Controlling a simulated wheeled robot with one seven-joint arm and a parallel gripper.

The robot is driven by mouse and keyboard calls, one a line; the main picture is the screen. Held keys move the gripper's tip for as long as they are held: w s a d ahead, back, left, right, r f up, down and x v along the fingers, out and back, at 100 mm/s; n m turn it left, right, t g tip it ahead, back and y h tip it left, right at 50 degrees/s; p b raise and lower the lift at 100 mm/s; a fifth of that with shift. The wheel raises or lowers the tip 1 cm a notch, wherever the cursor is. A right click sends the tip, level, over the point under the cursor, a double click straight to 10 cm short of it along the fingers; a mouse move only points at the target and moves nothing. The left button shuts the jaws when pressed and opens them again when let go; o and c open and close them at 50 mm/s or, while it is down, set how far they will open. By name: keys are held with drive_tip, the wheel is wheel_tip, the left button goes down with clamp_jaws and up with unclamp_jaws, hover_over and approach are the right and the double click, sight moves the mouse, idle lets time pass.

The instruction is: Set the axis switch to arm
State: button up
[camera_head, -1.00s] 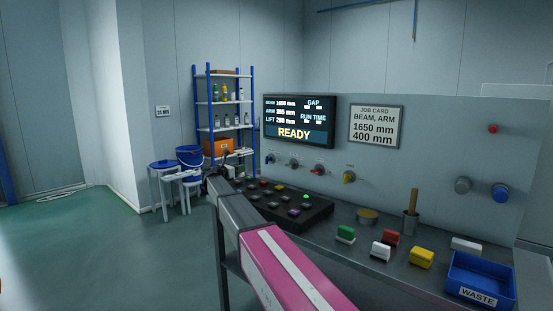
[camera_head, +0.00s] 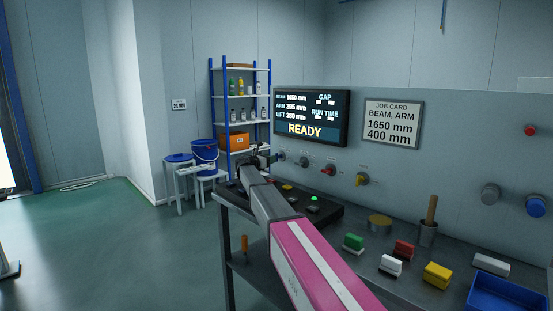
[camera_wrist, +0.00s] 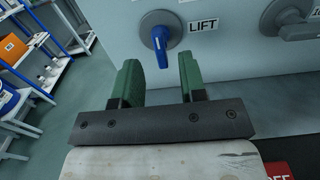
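The blue-handled rotary switch (camera_wrist: 160,44) on a grey round base is on the panel in the wrist view, its handle hanging roughly straight down. In the head view a small blue knob (camera_head: 281,157) shows at the left of the knob row, close to my gripper. My gripper (camera_wrist: 159,80) is open and empty, its two green fingers apart with the handle in view between them. The handle appears ahead of the fingertips; I cannot tell whether they touch it. The screen (camera_head: 311,117) reads READY.
Another grey knob (camera_wrist: 292,18) is on the right in the wrist view. A red knob (camera_head: 328,170) and yellow knob (camera_head: 362,178) are farther along the panel. The console holds coloured blocks and a blue bin (camera_head: 508,294). A shelf (camera_head: 240,100) stands behind, left.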

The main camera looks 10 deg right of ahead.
sight(278, 157)
drive_tip(key=x, duration=0.5)
clamp_jaws()
drive_tip(key=shift+m, duration=0.3)
drive_tip(key=m, duration=0.3)
drive_tip(key=shift+m, duration=0.3)
drive_tip(key=shift+s+d+f+m, duration=0.1)
drive_tip(key=shift+m, duration=2.2)
